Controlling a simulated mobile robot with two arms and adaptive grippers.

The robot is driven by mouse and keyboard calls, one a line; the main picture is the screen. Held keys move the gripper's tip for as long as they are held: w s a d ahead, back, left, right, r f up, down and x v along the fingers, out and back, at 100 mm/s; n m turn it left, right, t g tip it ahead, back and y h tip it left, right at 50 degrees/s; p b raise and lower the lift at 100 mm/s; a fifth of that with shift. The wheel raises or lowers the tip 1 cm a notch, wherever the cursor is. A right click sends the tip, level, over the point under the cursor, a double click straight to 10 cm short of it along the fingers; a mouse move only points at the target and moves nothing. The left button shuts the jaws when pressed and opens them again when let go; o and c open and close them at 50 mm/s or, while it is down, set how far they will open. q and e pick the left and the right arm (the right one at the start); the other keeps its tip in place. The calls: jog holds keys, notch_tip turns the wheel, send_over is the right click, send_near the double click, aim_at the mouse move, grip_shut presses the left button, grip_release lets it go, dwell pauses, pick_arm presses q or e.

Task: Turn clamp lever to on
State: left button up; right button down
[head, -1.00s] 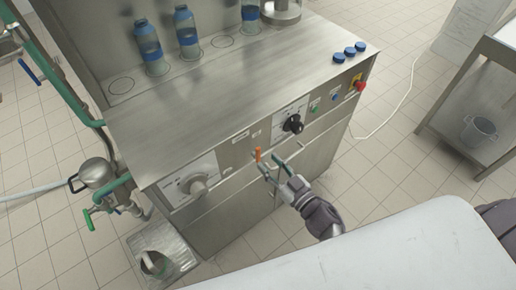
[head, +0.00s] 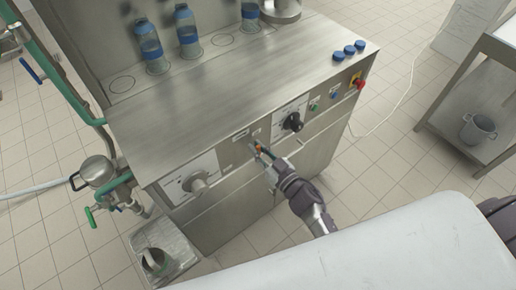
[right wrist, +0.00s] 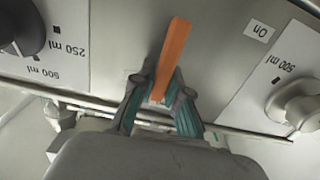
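The orange clamp lever (right wrist: 176,48) sticks out from the machine's front panel in the right wrist view. In the head view only a bit of orange (head: 259,148) shows between my fingers. My right gripper (right wrist: 163,84) has its teal-padded fingers drawn in on both sides of the lever and appears shut on it. In the head view the right gripper (head: 262,150) reaches the panel from below. An "On" label (right wrist: 260,31) sits right of the lever in the wrist view, where the text is upside down. My left gripper is not in view.
A black dial (head: 293,122) and a grey dial (head: 195,184) flank the lever. A red emergency button (head: 360,84) is at the panel's right end. Bottles (head: 187,34) stand on the machine top. A white surface (head: 400,240) lies at the front.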

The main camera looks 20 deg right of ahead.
dwell(0.4)
jog(key=n, duration=0.1)
jog(key=a+n+b, duration=0.1)
jog(key=n, duration=0.2)
jog(key=shift+s+a+f+n, duration=0.3)
jog(key=shift+f+n, duration=0.05)
jog(key=shift+n, duration=0.05)
jog(key=n, duration=0.1)
jog(key=n+b, duration=0.1)
jog(key=a+n+b, duration=0.1)
jog(key=shift+s+f+n, duration=0.2)
jog(key=shift+f+n, duration=0.2)
jog(key=n+b, duration=0.1)
jog(key=n, duration=0.1)
jog(key=a+f+n+b, duration=0.1)
jog(key=n+b, duration=0.1)
jog(key=shift+s+f, duration=0.15)
jog(key=shift+f, duration=0.05)
jog(key=shift+a+f+n+b, duration=0.1)
jog(key=shift+f+n+b, duration=0.15)
jog(key=shift+n+b, duration=0.45)
jog(key=shift+d+f+n+b, duration=0.1)
jog(key=shift+f+n+b, duration=0.15)
jog(key=shift+n, duration=0.85)
jog(key=shift+a+f+n+b, duration=0.1)
jog(key=shift+f+n+b, duration=0.1)
jog(key=shift+n+b, duration=0.5)
jog(key=shift+n, duration=0.3)
